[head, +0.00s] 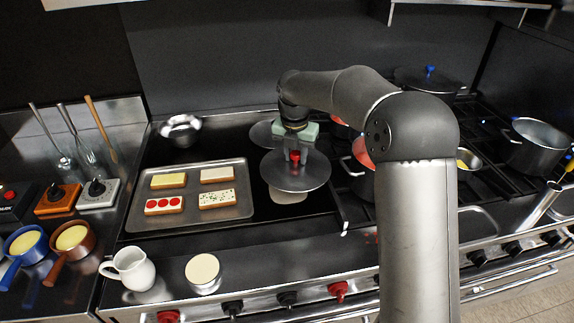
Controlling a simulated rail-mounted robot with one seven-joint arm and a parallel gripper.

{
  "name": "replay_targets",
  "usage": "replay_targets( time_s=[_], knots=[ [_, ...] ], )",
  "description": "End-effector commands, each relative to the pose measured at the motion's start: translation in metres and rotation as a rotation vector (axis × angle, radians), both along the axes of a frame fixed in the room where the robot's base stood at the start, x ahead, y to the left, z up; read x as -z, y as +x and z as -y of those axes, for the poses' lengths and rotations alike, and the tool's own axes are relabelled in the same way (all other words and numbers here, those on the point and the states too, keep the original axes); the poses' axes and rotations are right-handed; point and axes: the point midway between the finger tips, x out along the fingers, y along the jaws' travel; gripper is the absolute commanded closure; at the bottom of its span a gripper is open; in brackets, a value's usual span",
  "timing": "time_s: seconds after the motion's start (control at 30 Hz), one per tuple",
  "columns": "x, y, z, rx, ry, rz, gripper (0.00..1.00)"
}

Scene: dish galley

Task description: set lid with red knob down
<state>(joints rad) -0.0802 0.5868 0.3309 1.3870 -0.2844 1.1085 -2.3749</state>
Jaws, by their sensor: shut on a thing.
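The lid with the red knob (312,179) is a round, flat grey disc near the middle of the head view. Its red knob (294,156) shows between the fingers of my gripper (294,158). My gripper points down and is shut on the knob. The lid looks roughly level above the dark cooktop (288,225); the exact gap beneath it cannot be told. A pale shape (288,197) shows just below the lid's front edge, mostly hidden by it.
A tray (240,215) with several decorated slices lies left of the lid. Pots stand on the burners to the right, including an open pot (535,148). Another grey disc (262,134) lies behind. A white jug (132,268) and a cream-topped cup (203,270) stand in front.

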Motion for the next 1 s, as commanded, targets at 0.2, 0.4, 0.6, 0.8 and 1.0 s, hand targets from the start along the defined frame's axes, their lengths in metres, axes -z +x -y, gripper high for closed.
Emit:
replay_targets(
  time_s=[0.2,0.4,0.6,0.8,1.0],
  knots=[
    [0.036,0.022,-0.018,0.001,-0.001,-0.003,1.0],
    [0.047,0.029,-0.023,0.002,-0.001,-0.002,1.0],
    [0.072,0.031,-0.025,0.001,-0.003,-0.004,1.0],
    [0.081,0.032,-0.025,0.001,-0.001,0.0,1.0],
    [0.084,0.031,-0.025,0.002,-0.001,-0.001,1.0]
  ],
)
